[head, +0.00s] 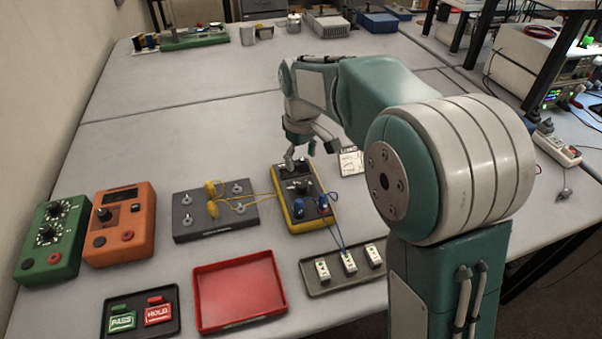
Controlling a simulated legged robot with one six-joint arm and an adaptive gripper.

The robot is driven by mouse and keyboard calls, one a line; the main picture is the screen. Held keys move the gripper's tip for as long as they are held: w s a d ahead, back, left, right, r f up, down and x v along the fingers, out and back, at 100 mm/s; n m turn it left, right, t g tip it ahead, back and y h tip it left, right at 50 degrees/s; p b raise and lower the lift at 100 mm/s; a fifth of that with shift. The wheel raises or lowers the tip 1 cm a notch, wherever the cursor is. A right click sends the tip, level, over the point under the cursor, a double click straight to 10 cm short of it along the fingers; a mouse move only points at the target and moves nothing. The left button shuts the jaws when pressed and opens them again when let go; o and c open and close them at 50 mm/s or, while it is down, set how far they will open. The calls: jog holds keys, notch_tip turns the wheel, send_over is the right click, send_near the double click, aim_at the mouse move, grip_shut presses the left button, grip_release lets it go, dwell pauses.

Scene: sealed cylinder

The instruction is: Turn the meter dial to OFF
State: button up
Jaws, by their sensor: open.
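The meter (326,215) is a dark-faced box with a yellow case, lying on the bench near the middle. Its dial (300,187) is on the upper part of the face; the pointer and any OFF mark are too small to read. Blue plugs sit in the meter's near end, with leads running from them. My gripper (298,163) points down at the far end of the meter, just beyond the dial in the picture. It is open and holds nothing visible. I cannot tell how high it is above the face, and it partly hides the far end.
Left of the meter are a grey terminal plate (190,226) with yellow clips, an orange box (140,246) and a green box (68,268). In front are an empty red tray (238,292), a PASS/HOLD tray (138,331) and a grey tray (322,289). The bench beyond is mostly clear.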

notch_tip(320, 180, up, 4)
jog(key=shift+f, duration=0.1)
dwell(0.4)
jog(key=s+d+r+m+t, duration=0.35)
jog(key=s+d+r, duration=0.25)
jog(key=s+d, duration=0.45)
jog(key=s+d+f+m+t, duration=0.1)
jog(key=s+d+f+m, duration=0.1)
jog(key=s, duration=0.5)
jog(key=s+d+f+m+t, duration=0.1)
jog(key=s+d+m, duration=0.1)
jog(key=s, duration=0.6)
jog(key=shift+s+f+m, duration=0.15)
jog(key=shift+f+m, duration=0.2)
jog(key=shift+m, duration=0.2)
